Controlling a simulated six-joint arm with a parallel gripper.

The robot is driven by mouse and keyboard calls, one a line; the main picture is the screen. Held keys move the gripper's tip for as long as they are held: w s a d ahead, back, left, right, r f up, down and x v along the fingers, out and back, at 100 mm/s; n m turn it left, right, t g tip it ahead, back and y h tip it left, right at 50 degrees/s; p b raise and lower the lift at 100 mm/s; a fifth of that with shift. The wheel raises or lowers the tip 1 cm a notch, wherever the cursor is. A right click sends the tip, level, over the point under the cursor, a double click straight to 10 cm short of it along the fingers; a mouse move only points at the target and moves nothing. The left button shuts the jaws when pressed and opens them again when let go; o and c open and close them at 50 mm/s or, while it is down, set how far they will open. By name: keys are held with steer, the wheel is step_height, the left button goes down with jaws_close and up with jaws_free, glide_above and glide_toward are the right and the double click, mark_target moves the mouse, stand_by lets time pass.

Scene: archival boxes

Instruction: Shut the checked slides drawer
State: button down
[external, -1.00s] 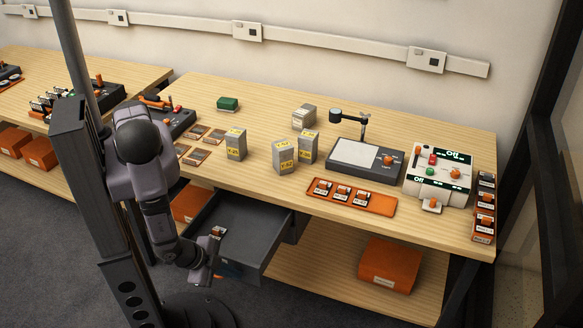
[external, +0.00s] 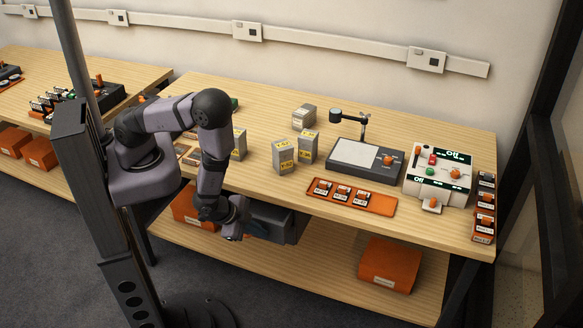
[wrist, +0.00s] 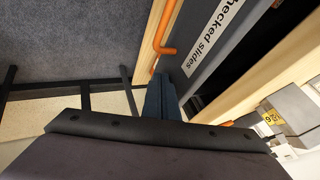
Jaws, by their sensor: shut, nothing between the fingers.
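The checked slides drawer (external: 270,222) is a dark grey drawer under the front of the table. It is mostly or fully pushed in; my arm hides part of its front in the external view. In the wrist view its grey front (wrist: 212,62) carries a white "Checked slides" label (wrist: 213,38). A dark strip shows between that front and the wooden edge; I cannot tell if it is a remaining gap. My gripper (external: 238,236) is shut and empty at the drawer front. Its blue-grey fingers (wrist: 161,84) are close to the front; contact is unclear.
Orange boxes stand on the lower shelf, one left of the drawer (external: 190,207) and one to the right (external: 389,264). Above are grey boxes with yellow labels (external: 285,156), an orange tray (external: 380,207) and a light pad (external: 355,155). The floor in front is clear.

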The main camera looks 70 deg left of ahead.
steer(key=shift+w+a, duration=1.7)
steer(key=shift+w, duration=0.05)
steer(key=shift+s+d, duration=0.6)
steer(key=s+d, duration=0.2)
steer(key=p, duration=0.6)
glide_toward(262, 223)
steer(key=shift+s+d+f, duration=0.5)
steer(key=shift+d+f, duration=0.05)
steer(key=shift+d, duration=0.15)
